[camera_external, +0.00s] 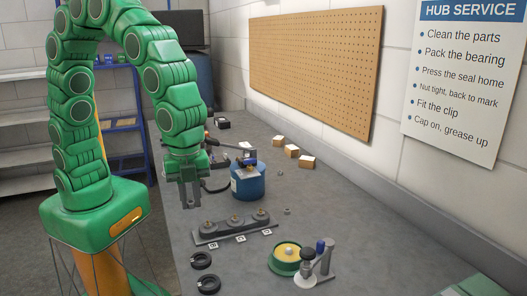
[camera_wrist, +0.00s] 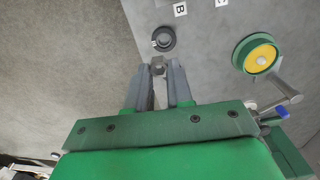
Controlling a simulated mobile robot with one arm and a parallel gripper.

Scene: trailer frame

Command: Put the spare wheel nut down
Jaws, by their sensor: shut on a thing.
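My gripper (camera_external: 187,204) hangs pointing down over the left edge of the grey bench (camera_external: 345,215), left of the dark strip with labelled posts. In the wrist view, my gripper's two grey fingers (camera_wrist: 157,68) close around a small grey nut (camera_wrist: 157,64) at their tips. The nut cannot be made out in the external view. A dark ring (camera_wrist: 163,39) lies on the bench just beyond the fingertips in the wrist view. I cannot tell the exact height of the nut above the surface.
The dark strip (camera_external: 207,237) carries several posts. Dark rings (camera_external: 209,284) lie in front of it. A green dish (camera_external: 280,267) with a yellow disc stands right, beside a small metal stand (camera_external: 326,258). A blue can (camera_external: 249,185) stands behind. Bare bench lies to the right.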

